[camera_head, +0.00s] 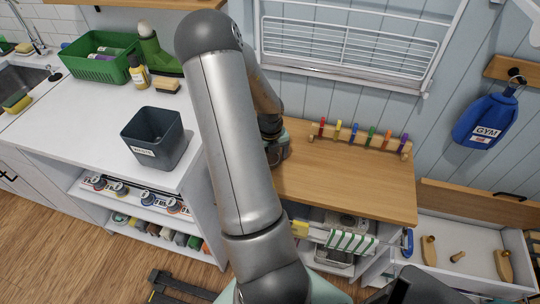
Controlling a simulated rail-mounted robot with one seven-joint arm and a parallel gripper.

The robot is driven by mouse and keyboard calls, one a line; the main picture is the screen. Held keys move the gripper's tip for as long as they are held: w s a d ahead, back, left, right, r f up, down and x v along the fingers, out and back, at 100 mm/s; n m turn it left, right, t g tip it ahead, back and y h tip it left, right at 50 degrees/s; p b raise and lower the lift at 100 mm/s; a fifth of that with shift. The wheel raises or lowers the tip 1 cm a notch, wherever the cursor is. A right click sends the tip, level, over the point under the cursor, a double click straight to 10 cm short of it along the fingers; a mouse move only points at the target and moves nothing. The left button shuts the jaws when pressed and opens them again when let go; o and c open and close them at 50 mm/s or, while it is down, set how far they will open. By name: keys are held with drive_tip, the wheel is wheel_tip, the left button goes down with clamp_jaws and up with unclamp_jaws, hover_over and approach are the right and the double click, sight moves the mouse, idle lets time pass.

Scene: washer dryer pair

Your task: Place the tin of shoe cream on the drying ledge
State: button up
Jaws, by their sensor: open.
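My gripper (277,150) is partly in view behind my own arm, low over the left part of the wooden counter top. It is open; its fingertips and anything between them are hidden by the arm. Several small round tins or jars (120,188) stand on the upper open shelf under the white counter at left. They are too small to tell which, if any, is the shoe cream. A white wire drying rack (350,45) is fixed on the wall behind the wooden top; I cannot tell if its lower edge is the drying ledge.
A dark square bin (156,138) stands on the white counter (75,125), with a green basket (99,57) behind. Coloured pegs on a rail (360,140) line the wooden top's (345,180) back. An open drawer (475,260) is at right. The wooden top's middle is clear.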

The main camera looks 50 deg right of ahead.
wheel_tip(320, 180, up, 12)
drive_tip(key=w+a+r+n+y, duration=0.1)
drive_tip(key=a+r+n, duration=0.3)
drive_tip(key=a+n, duration=0.75)
drive_tip(key=w+a+r+n+y, duration=0.15)
drive_tip(key=a+r+n, duration=0.25)
drive_tip(key=a+n, duration=0.75)
drive_tip(key=s+a+r+n+h, duration=0.2)
drive_tip(key=s+a+n, duration=0.6)
drive_tip(key=a+n, duration=0.5)
drive_tip(key=r+n, duration=0.1)
drive_tip(key=n, duration=0.5)
drive_tip(key=shift+s+r+n+t, duration=0.2)
drive_tip(key=shift+n+t, duration=0.1)
drive_tip(key=shift+t, duration=0.1)
drive_tip(key=shift+h, duration=0.25)
